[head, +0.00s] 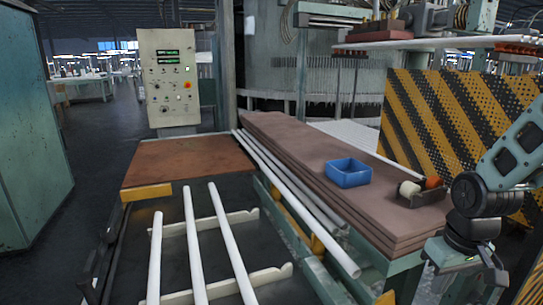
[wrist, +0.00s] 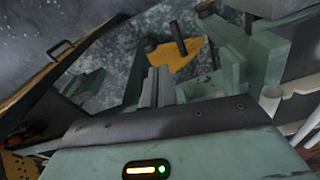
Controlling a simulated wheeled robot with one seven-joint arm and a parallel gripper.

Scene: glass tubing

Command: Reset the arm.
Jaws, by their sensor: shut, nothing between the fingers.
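My gripper is at the right edge of the machine bench in the head view (head: 468,262), pointing downward beside the stacked brown boards. Its lower end is near the bottom of the picture and its fingertips are hard to make out there. In the wrist view my gripper's two grey fingers (wrist: 159,86) stand close together with nothing between them. My arm (head: 505,165) comes in from the right, bent at a dark joint. No held object shows in either view.
Three white glass tubes (head: 194,245) lie on a cradle (head: 265,278) at lower left. A blue tray (head: 348,173) and a small roller holder (head: 420,196) sit on the brown boards (head: 290,150). A striped guard panel (head: 440,120) stands close behind my arm. A control box (head: 168,75) stands at the back.

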